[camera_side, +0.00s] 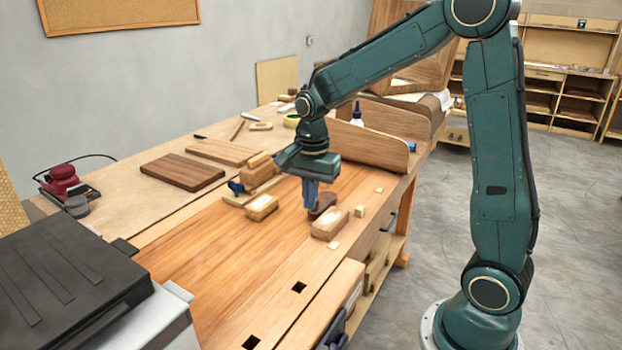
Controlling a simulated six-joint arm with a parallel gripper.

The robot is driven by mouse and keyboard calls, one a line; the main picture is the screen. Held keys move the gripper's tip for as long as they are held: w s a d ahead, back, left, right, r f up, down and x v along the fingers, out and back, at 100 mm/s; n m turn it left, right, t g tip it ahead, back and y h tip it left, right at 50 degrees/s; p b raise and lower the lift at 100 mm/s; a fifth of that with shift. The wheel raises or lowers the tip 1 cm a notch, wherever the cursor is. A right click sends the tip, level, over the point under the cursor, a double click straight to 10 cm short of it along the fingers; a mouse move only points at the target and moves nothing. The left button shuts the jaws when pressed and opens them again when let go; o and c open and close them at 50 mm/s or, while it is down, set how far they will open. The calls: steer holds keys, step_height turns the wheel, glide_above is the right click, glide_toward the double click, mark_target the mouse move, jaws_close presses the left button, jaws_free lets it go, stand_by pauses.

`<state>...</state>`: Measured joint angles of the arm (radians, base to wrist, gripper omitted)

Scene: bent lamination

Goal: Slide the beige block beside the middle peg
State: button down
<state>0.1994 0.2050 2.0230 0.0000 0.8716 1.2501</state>
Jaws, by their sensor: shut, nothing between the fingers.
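My gripper (309,205) points down over the workbench, its blue-grey fingers shut and empty. Its tips are close to a dark brown rounded piece (324,204); I cannot tell whether they touch. A beige block with a pale top (329,225) lies just in front and to the right of the fingers. A similar beige block (262,208) lies to their left, apart from them. Small pale wooden pieces lie at the right: a cube (360,211), a flat one (334,245) and one farther back (379,190). I cannot make out which piece is the middle peg.
A wooden block stack (258,175) with a blue clamp (236,187) stands behind the left block. Curved wooden panels (370,146) stand behind my gripper. Dark boards (182,172) and a red sander (63,182) lie at the left. The front benchtop (220,260) is mostly clear, with square holes.

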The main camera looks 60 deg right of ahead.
mark_target(336, 212)
steer(key=shift+w+d+f+m, duration=0.25)
steer(key=shift+w+f+m, duration=0.15)
steer(key=shift+f, duration=0.2)
steer(key=shift+w+d+f+m, duration=0.25)
steer(key=shift+f+m, duration=0.15)
steer(key=shift+f, duration=0.15)
steer(key=shift+f, duration=0.15)
step_height(336, 212, down, 9)
steer(key=shift+f, duration=0.1)
steer(key=shift+d+f, duration=0.2)
steer(key=shift+f, duration=0.15)
steer(key=shift+d+r, duration=0.1)
steer(key=shift+d, duration=1.7)
steer(key=d, duration=1)
steer(key=shift+s+d, duration=0.15)
steer(key=shift+d, duration=0.05)
steer(key=shift+a, duration=0.15)
